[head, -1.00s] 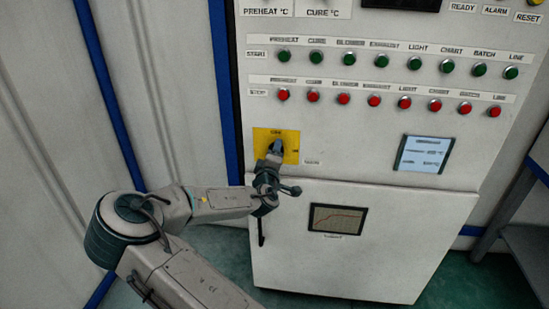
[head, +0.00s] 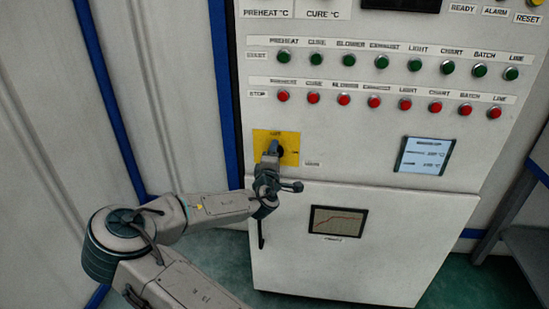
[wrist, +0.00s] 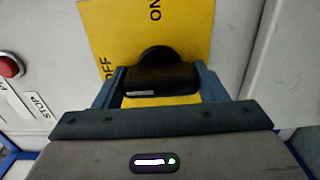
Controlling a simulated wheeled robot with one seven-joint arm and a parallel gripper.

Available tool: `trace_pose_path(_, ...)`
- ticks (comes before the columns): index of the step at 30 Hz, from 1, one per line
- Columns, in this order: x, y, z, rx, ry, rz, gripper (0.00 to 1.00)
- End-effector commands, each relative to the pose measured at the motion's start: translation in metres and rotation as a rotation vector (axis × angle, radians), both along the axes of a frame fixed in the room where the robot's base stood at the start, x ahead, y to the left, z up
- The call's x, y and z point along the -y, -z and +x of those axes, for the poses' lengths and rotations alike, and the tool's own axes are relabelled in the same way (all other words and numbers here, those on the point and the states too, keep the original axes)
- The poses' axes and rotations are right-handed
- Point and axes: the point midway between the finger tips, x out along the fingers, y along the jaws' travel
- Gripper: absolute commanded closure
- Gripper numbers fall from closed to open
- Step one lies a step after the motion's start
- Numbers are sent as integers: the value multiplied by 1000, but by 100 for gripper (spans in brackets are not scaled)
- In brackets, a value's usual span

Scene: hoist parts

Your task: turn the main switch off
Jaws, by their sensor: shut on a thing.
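The main switch is a black rotary knob on a yellow plate (head: 291,142) low on the left of the cabinet front. In the wrist view the yellow plate (wrist: 190,25) reads ON at the top and OFF at the left. The black knob (wrist: 160,80) sits between the two fingers of my gripper (wrist: 158,86), which is shut on it. In the head view my gripper (head: 271,152) is at the plate and covers part of the knob. I cannot tell which label the knob points to.
Rows of green buttons (head: 382,62) and red buttons (head: 374,101) are above the switch. A small display (head: 424,156) is to its right. A cabinet door (head: 400,235) with a chart window lies below. A grey bench (head: 525,240) stands at the far right.

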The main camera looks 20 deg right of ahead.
Motion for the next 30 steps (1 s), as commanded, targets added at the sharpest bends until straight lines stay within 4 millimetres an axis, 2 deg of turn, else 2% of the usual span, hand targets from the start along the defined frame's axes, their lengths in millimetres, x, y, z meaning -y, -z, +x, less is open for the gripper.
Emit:
trace_pose_path(1, 0, 0, 0, -3, 0, -3, 57)
trace_pose_path(2, 0, 0, 0, -3, 0, -3, 29)
trace_pose_path(3, 0, 0, 0, -3, 0, -3, 18)
trace_pose_path(4, 0, 0, 0, -3, 0, -3, 13)
trace_pose_path(13, -1, 0, -1, -2, 0, -1, 13)
trace_pose_path(17, -7, 1, -8, -1, -2, 0, 13)
trace_pose_path(30, -54, 1, -78, -3, -3, -1, 13)
